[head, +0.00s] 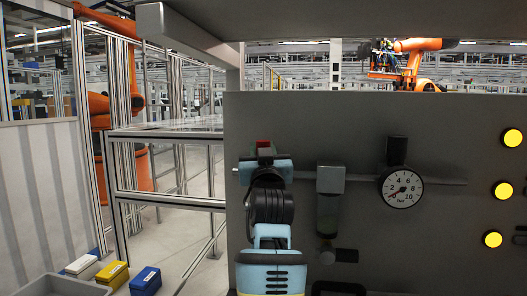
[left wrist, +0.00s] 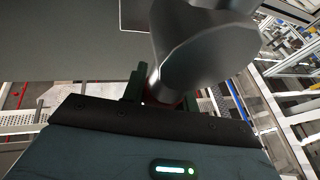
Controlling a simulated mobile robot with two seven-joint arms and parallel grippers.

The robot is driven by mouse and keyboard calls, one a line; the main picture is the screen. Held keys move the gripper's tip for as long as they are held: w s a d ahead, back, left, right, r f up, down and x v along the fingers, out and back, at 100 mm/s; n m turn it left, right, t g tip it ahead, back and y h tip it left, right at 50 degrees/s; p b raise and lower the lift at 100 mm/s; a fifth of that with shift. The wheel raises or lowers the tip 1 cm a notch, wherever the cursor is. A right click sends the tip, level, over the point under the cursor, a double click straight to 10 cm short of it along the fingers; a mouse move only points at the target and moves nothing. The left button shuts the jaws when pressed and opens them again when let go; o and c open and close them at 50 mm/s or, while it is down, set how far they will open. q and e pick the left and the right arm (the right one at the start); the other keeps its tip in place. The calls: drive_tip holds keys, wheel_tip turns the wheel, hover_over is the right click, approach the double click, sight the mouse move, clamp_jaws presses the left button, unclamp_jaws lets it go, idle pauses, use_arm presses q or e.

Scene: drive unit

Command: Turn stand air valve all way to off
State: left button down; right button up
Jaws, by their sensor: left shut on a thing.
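The stand air valve (head: 264,144) shows as a small red part at the left end of the air line on the grey panel. My left gripper (head: 265,157) is shut on it from the front. The gripper and wrist hide most of the valve, so I cannot tell the exact angle of its handle. In the left wrist view my left gripper (left wrist: 160,97) has dark fingers, with a bit of red between them beside a large grey rounded body. My right gripper is not in view.
Right of the valve are a filter unit (head: 329,205) and a round pressure gauge (head: 402,188) with its needle near the low end. Several yellow lamps (head: 493,239) line the panel's right side. Yellow and blue boxes (head: 145,280) stand lower left. A grey beam (head: 182,33) hangs above.

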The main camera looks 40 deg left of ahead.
use_arm(q)
drive_tip(key=c, duration=1.1)
unclamp_jaws()
drive_tip(key=b+v, duration=0.1)
drive_tip(key=v, duration=0.6)
drive_tip(key=shift+s+d+f, duration=0.15)
drive_tip(key=shift+s+d, duration=0.1)
drive_tip(key=shift+s, duration=0.05)
idle(0.4)
